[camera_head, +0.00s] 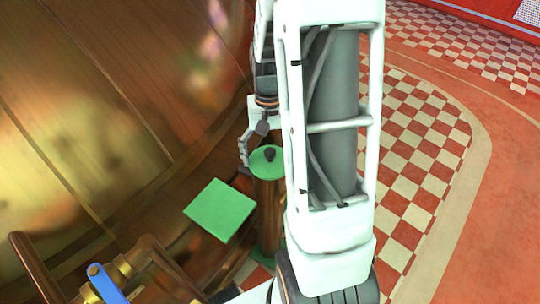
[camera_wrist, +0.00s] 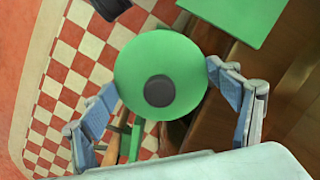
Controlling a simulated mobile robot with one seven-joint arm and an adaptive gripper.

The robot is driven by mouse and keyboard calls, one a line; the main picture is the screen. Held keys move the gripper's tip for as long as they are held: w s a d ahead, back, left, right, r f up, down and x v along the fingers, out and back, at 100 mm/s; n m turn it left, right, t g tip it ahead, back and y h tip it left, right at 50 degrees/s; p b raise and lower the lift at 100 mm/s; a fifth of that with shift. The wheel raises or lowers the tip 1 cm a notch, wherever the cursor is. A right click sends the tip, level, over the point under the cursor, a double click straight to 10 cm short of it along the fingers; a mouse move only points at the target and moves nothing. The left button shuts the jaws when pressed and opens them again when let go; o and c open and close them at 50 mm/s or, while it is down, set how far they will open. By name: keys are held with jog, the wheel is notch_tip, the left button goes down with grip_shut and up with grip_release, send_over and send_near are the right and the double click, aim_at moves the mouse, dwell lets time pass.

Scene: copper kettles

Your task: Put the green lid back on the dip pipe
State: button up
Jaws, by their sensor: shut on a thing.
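In the head view one finger of my gripper (camera_head: 258,150) shows left of the lid; the other is hidden behind my arm. The dip pipe (camera_head: 268,205) is an upright copper-brown tube directly below the lid in the head view. I cannot tell whether the lid touches the pipe's top, which is hidden.
A green square plate (camera_head: 220,210) lies left of the pipe; it also shows in the wrist view (camera_wrist: 235,15). A large copper kettle (camera_head: 110,110) fills the left. A blue lever (camera_head: 106,284) and brass pipework stand at the front left. Checkered floor (camera_head: 420,150) lies right.

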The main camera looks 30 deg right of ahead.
jog(key=shift+f+b, duration=0.4)
jog(key=shift+f, duration=0.15)
jog(key=o, duration=1.3)
